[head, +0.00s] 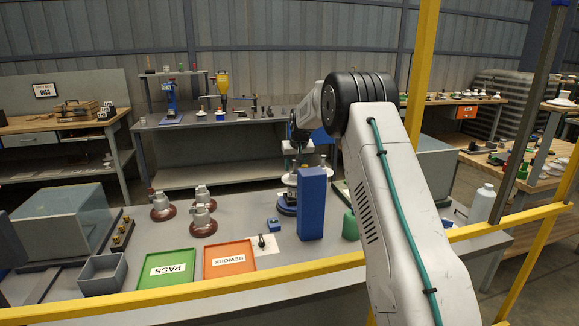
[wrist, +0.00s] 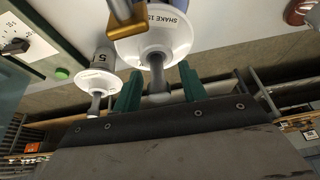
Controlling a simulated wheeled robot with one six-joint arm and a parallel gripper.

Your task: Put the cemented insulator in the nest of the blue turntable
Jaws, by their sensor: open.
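My gripper (wrist: 160,88) is open, with its two green fingers either side of the grey pin of a white disc insulator (wrist: 168,46) lettered "SHAKE 15". I cannot tell whether a finger touches the pin. A second, smaller white insulator (wrist: 97,80) with a grey cap marked "5" is to the left, outside the fingers. In the head view, a white disc (head: 290,180) shows below my wrist, over the blue turntable (head: 287,204). The tall blue block partly hides the turntable, and its nest cannot be made out. I cannot tell which insulator is the cemented one.
The tall blue block (head: 311,204) stands close right of the turntable. Several brown insulators (head: 203,222) stand at left, behind the green PASS tray (head: 167,269) and orange REWORK tray (head: 230,259). A small blue block (head: 273,225) lies nearby. A yellow rail (head: 300,266) crosses in front.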

